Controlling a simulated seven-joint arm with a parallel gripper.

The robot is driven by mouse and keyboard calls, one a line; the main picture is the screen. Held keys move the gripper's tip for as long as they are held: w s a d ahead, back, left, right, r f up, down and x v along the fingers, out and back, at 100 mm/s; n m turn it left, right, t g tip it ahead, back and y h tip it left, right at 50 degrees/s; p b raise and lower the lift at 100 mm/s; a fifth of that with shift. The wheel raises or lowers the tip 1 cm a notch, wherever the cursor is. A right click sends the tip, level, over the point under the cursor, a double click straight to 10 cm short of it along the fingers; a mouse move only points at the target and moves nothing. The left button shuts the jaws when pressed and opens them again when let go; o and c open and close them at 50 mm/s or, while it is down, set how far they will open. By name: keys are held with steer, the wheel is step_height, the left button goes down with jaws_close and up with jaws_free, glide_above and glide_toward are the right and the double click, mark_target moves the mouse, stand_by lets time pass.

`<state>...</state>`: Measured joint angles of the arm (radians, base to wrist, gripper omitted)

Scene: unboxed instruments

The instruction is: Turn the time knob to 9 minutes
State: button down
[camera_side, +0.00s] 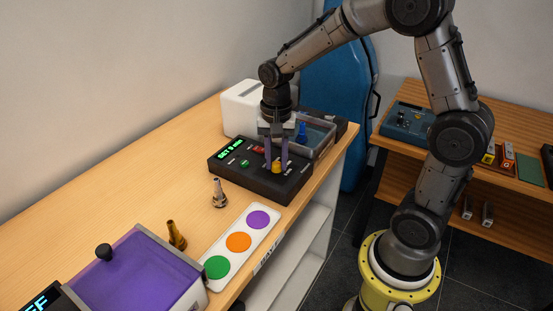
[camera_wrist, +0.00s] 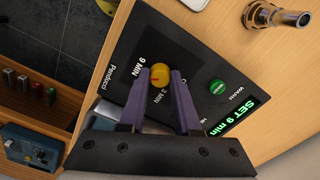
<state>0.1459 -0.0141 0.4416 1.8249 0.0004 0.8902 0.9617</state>
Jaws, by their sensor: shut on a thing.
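The black control box (camera_side: 240,173) stands on the wooden bench and also shows in the wrist view (camera_wrist: 200,55). Its green display (camera_side: 229,147) reads "SET 9 min", also legible in the wrist view (camera_wrist: 234,118). The yellow time knob (camera_side: 277,168) is at the box's right part, and in the wrist view (camera_wrist: 160,76) it lies near the printed "9 MIN" and "3 MIN" labels. My gripper (camera_side: 276,163) points down with its purple fingers shut on the knob, one on either side. The fingers partly hide the knob and nearby print.
A green button (camera_side: 244,163) and a red switch (camera_side: 258,149) are on the box. A clear-walled bath with a blue piece (camera_side: 302,132) stands just behind. A silver mouthpiece (camera_side: 218,194), a brass one (camera_side: 176,236) and a white tray with colored circles (camera_side: 224,254) lie in front.

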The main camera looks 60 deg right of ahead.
mark_target(276, 163)
steer(key=shift+r+m, duration=0.15)
steer(key=shift+m, duration=0.95)
steer(key=c, duration=0.6)
jaws_free()
step_height(276, 163, up, 14)
steer(key=shift+f, duration=0.15)
